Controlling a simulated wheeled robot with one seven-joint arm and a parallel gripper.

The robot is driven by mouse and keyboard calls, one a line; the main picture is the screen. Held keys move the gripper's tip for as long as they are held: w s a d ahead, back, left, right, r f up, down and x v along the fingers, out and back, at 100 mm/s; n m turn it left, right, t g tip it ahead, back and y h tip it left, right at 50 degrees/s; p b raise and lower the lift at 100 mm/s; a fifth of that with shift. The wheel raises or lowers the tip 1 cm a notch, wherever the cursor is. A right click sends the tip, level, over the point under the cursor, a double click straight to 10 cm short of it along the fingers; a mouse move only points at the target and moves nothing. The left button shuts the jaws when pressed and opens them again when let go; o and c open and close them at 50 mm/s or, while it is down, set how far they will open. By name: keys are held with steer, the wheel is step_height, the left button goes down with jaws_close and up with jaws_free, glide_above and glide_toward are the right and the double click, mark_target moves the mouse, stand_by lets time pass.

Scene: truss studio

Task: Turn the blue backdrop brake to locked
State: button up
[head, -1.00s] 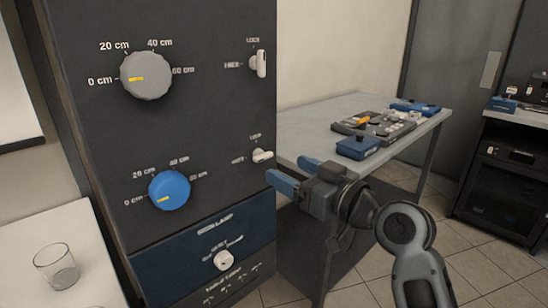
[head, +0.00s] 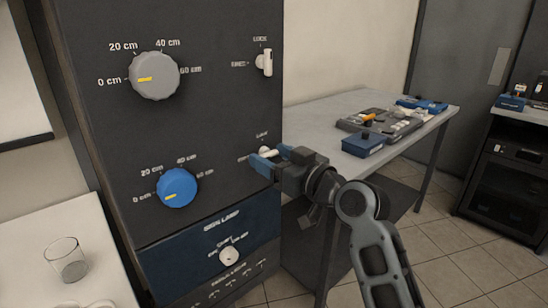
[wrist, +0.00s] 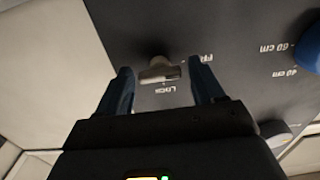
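The blue backdrop's brake is a small white lever (head: 264,151) on the dark panel, right of the blue knob (head: 177,188). Its labels read LOCK above and FREE to the left. My gripper (head: 270,156) is in front of it with blue fingers apart, partly hiding it in the head view. In the wrist view the lever (wrist: 158,72) lies sideways between the open fingertips (wrist: 159,68), with a gap on each side. The bar lies along the FREE side direction, not toward the LOCK label.
A grey knob (head: 154,76) and another white lever (head: 264,62), standing upright, are above on the panel. A lamp switch (head: 229,256) is below. A grey table (head: 310,122) with control boxes is right of the panel. A glass (head: 68,260) stands at lower left.

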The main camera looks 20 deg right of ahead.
steer(key=c, duration=0.8)
steer(key=shift+m, duration=0.4)
steer(key=m+p, duration=0.2)
steer(key=m, duration=0.1)
steer(key=shift+m, duration=0.4)
steer(key=m+p, duration=0.2)
steer(key=m, duration=0.2)
steer(key=shift+r+p, duration=0.1)
steer(key=shift+p, duration=0.25)
steer(key=m+p, duration=0.3)
steer(key=m, duration=0.2)
steer(key=shift+m, duration=0.4)
steer(key=shift+m+p, duration=1.2)
steer(key=shift+m, duration=0.7)
